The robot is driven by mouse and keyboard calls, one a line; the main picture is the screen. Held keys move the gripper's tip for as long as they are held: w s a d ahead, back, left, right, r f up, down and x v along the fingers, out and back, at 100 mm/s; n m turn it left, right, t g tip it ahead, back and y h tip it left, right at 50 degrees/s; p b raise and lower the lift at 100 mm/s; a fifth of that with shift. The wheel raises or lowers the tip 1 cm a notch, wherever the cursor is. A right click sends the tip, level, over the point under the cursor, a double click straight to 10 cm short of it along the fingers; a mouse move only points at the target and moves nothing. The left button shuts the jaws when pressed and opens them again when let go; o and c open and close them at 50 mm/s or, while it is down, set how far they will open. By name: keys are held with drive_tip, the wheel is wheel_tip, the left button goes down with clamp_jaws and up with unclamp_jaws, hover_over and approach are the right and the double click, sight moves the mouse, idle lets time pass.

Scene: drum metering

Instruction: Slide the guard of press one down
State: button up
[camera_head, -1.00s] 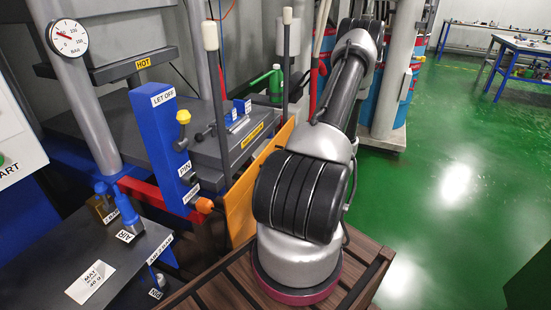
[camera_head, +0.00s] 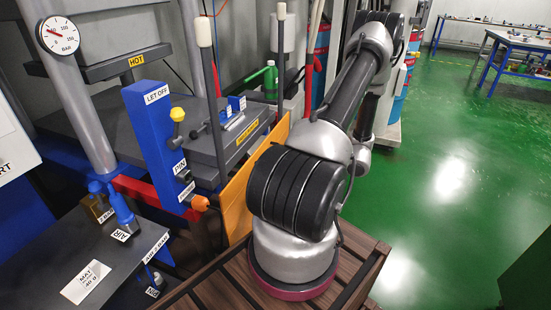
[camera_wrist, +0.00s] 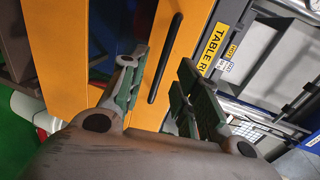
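The guard is an orange panel; in the head view its upright orange sheet (camera_head: 240,200) stands at the press's side, partly hidden by my arm. My gripper (camera_wrist: 163,78) is open, with one finger on each side of the handle's line in the picture. Neither finger is seen closed on the handle, and I cannot tell how far they are from it. In the head view my gripper is hidden behind my arm.
The press has a blue LET OFF post (camera_head: 158,135), a yellow knob (camera_head: 177,115) and an orange knob (camera_head: 200,203) close by. Two upright rods with pale tops, one of them here (camera_head: 204,32), stand beside the panel. Open green floor (camera_head: 450,190) lies to the right.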

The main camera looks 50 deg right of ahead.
drive_tip(key=v, duration=0.5)
drive_tip(key=shift+s+d, duration=0.1)
drive_tip(key=shift+s, duration=0.05)
idle(0.3)
drive_tip(key=s+a+f+m+g+y, duration=0.1)
drive_tip(key=s+a+m+g+y, duration=0.25)
drive_tip(key=s+a, duration=0.25)
drive_tip(key=s+a+r+n+g, duration=0.2)
drive_tip(key=s+a+r+g, duration=0.1)
drive_tip(key=a+r+g, duration=0.3)
drive_tip(key=w+a+r+n+h, duration=0.2)
drive_tip(key=a+r+n+h, duration=0.2)
drive_tip(key=r, duration=0.9)
drive_tip(key=w+a+r+n+h, duration=0.2)
drive_tip(key=a+r+n+h, duration=0.3)
drive_tip(key=a+r+n, duration=0.5)
wheel_tip(320, 180, up, 3)
drive_tip(key=shift+w+a+f+n, duration=0.1)
drive_tip(key=shift+w+a+n, duration=0.15)
drive_tip(key=shift+n, duration=0.3)
